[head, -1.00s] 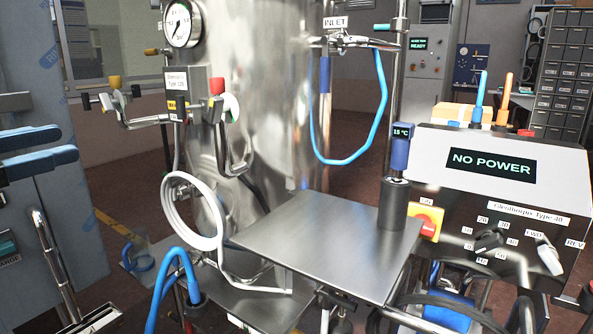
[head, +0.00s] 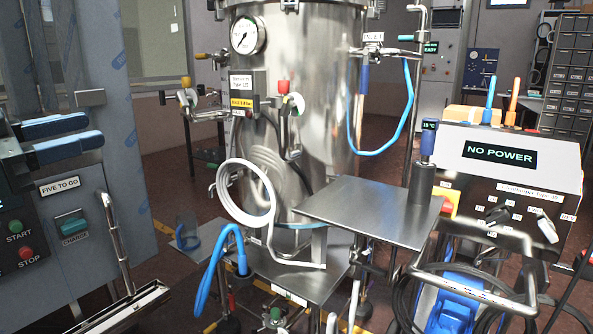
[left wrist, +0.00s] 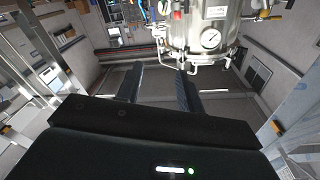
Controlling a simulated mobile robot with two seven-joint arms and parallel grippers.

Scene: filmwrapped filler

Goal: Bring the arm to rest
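My left gripper (head: 95,131) is at the left edge of the head view, with its two dark blue fingers pointing right. In the left wrist view the gripper (left wrist: 158,68) has its fingers clearly apart, with nothing between them. It is open and empty. In the head view it appears in front of a grey cabinet; the exact gap to the cabinet cannot be told. My right gripper shows in neither view.
A steel tank (head: 320,110) with a gauge (head: 246,35) stands in the middle. A flat steel plate (head: 370,208) and a "NO POWER" control box (head: 500,165) are right. A cabinet with START and STOP buttons (head: 70,200) is left. Some floor shows between cabinet and tank.

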